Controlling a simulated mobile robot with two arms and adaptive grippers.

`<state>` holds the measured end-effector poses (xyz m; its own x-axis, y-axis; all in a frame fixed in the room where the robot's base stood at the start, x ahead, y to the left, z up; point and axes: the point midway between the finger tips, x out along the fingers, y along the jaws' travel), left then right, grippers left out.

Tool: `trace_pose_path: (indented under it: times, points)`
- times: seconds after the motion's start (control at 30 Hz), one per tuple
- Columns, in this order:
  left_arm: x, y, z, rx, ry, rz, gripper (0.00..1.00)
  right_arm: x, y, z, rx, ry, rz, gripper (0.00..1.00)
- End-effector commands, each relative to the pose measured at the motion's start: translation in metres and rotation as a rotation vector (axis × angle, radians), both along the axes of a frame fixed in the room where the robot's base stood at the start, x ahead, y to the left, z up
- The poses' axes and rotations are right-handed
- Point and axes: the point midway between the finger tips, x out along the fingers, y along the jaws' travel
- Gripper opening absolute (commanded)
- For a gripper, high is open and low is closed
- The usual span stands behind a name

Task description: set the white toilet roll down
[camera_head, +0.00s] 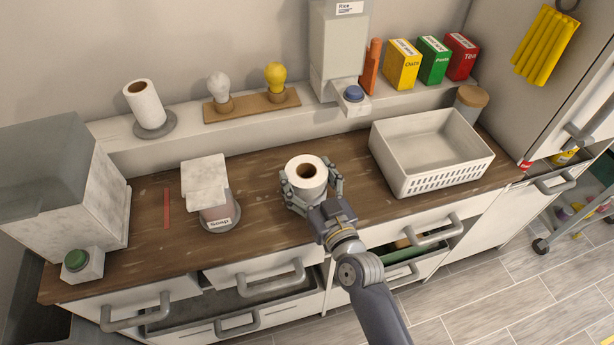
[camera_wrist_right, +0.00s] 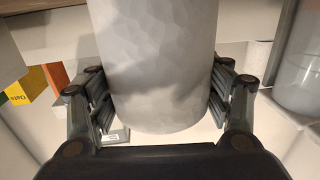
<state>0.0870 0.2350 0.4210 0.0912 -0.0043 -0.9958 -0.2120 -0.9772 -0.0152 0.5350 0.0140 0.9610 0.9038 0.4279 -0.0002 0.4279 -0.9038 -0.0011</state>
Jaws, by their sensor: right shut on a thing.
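The white toilet roll (camera_head: 306,174) is upright over the wooden counter (camera_head: 255,180), with its brown core facing up in the head view. My right gripper (camera_head: 310,188) is shut on it, with fingers around both sides. In the right wrist view the roll (camera_wrist_right: 158,65) fills the space between the fingers of my right gripper (camera_wrist_right: 160,100). I cannot tell whether its bottom touches the counter. My left gripper is not in view.
A white basket (camera_head: 430,150) stands right of the roll. Another roll (camera_head: 145,104) stands on the back ledge. Counter beside the held roll is bare. Drawers below are partly open.

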Motion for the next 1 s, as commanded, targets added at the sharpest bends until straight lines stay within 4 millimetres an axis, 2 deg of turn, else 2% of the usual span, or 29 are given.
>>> trace_pose_path:
  times: [0.03, 0.1, 0.57, 0.77, 1.0]
  points:
    - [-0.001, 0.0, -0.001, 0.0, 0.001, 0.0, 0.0, 0.0, 0.0, -0.001, 0.0, 0.0, 0.0, 0.77]
    - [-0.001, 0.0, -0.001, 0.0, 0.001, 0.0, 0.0, 0.0, 0.0, -0.001, 0.0, 0.001, 0.0, 0.93]
    - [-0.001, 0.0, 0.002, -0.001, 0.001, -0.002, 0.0, 0.0, 0.0, 0.004, 0.0, 0.0, 0.0, 0.93]
    - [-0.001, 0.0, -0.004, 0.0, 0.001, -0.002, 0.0, -0.026, -0.012, -0.001, -0.002, 0.002, 0.001, 0.93]
    - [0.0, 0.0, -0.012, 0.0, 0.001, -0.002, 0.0, -0.072, -0.034, -0.001, -0.002, 0.002, 0.001, 0.93]
